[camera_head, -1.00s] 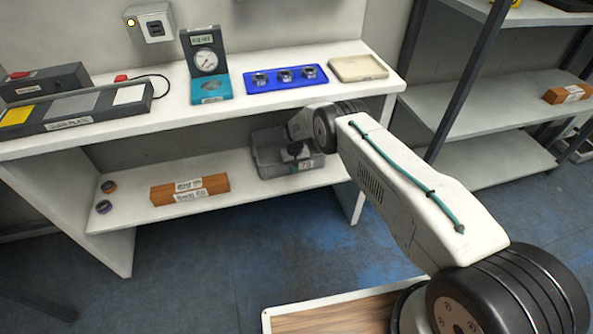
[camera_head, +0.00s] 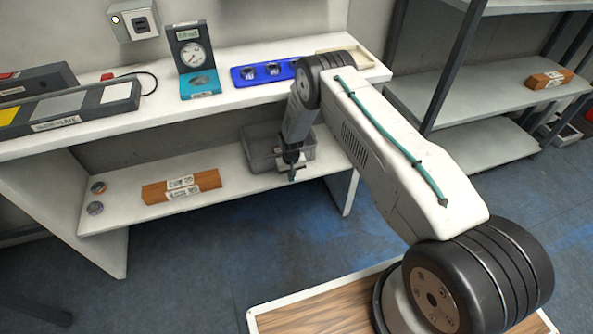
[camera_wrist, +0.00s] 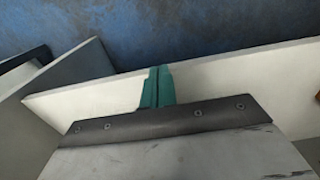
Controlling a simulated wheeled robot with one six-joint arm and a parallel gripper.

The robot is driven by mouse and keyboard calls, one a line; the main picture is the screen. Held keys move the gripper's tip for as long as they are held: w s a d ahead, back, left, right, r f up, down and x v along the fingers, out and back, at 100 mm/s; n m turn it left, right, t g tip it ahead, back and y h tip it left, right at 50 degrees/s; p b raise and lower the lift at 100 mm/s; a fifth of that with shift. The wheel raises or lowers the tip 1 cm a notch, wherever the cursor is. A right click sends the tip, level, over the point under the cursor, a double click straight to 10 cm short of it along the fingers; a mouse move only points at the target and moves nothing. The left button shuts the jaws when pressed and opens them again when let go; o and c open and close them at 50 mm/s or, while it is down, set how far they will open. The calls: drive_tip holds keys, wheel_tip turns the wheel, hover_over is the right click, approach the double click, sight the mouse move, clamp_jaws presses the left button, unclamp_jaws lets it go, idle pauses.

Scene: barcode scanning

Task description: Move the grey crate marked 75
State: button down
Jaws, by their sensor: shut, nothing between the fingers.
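The grey crate (camera_head: 261,162) sits on the white lower shelf of the bench in the head view. My gripper (camera_head: 292,178) points down in front of the crate's right part and hides some of it, including the number mark. The gripper is shut and empty. I cannot tell from the head view whether it touches the crate. In the wrist view the teal fingertips (camera_wrist: 158,84) are together over the edge of a white board, with blue floor beyond.
A wooden block with labels (camera_head: 181,188) and two small rings (camera_head: 96,208) lie on the lower shelf (camera_head: 130,222). Above, the bench top holds a gauge stand (camera_head: 193,60), a blue tray (camera_head: 240,82) and a cream tray (camera_head: 368,62). A shelving rack (camera_head: 455,95) stands at right.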

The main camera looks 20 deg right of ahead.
drive_tip(key=s+r, duration=0.1)
drive_tip(key=s, duration=0.5)
wheel_tip(320, 180, up, 9)
drive_tip(key=s+d+r, duration=0.1)
drive_tip(key=s+r, duration=1.2)
drive_tip(key=r, duration=0.4)
drive_tip(key=s+d+r+t, duration=0.1)
drive_tip(key=s+r, duration=1.3)
drive_tip(key=r, duration=0.4)
drive_tip(key=s+d+r, duration=0.1)
drive_tip(key=s+r, duration=1.2)
drive_tip(key=r, duration=0.4)
drive_tip(key=shift+s+d+r, duration=0.25)
drive_tip(key=shift+d+r, duration=0.05)
